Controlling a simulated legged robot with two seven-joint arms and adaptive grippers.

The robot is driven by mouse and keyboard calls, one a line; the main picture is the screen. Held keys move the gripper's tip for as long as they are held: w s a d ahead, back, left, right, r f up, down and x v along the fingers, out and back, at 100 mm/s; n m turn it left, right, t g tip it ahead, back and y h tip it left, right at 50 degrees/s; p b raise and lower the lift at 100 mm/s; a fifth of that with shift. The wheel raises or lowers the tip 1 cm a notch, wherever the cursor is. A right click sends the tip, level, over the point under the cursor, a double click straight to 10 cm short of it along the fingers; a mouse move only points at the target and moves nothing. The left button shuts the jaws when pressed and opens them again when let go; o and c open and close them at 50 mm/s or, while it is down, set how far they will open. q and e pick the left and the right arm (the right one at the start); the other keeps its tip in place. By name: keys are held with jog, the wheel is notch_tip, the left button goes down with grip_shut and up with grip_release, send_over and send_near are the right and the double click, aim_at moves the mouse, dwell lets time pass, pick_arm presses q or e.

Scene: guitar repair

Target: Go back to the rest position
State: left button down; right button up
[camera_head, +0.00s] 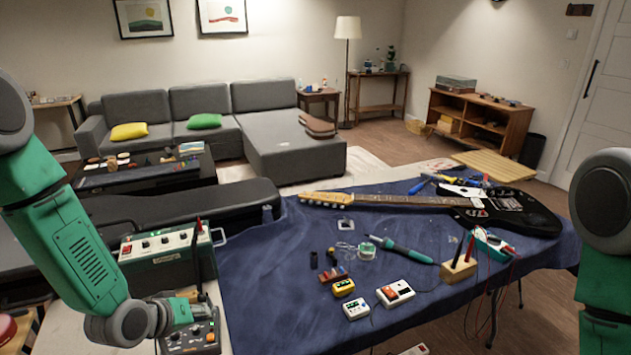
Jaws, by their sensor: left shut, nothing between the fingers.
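My left arm comes in from the left edge, and my left gripper (203,309) is at the left end of the workbench, low over a dark soldering station (205,338). It is shut with nothing between the fingers; I cannot tell whether it touches the station. Part of my right arm shows at the right edge, and its gripper is out of view. A black electric guitar (510,212) lies on the blue cloth (270,310), its neck pointing left. A green-and-black soldering iron (400,249) lies in the middle of the cloth.
A green amplifier-like box (165,257) stands behind my left gripper. Small yellow (344,287) and white (395,293) devices lie at the cloth's front. A wooden block (458,272) holds upright probes. A black guitar case (180,212) lies behind. The cloth's left front is bare.

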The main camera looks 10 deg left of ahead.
pick_arm(q)
jog(key=s+f, duration=0.2)
jog(key=s+d+f+g+b, duration=0.1)
jog(key=s+f, duration=0.1)
jog(key=s+d+f+m+g+b, duration=0.1)
jog(key=s+f, duration=0.1)
jog(key=shift+s+d+f, duration=0.2)
jog(key=shift+s+f, duration=0.1)
jog(key=s+f+m+g+y+b, duration=0.1)
jog(key=s+f, duration=0.4)
jog(key=s, duration=0.6)
jog(key=s+f+m+g+y+b, duration=0.1)
jog(key=s+f+m+g+b, duration=0.3)
jog(key=s, duration=0.7)
jog(key=shift+s+d+f+g+y+b, duration=0.3)
jog(key=shift+s+d+f+g+b, duration=0.15)
jog(key=shift+f+b, duration=0.35)
jog(key=shift+w, duration=0.1)
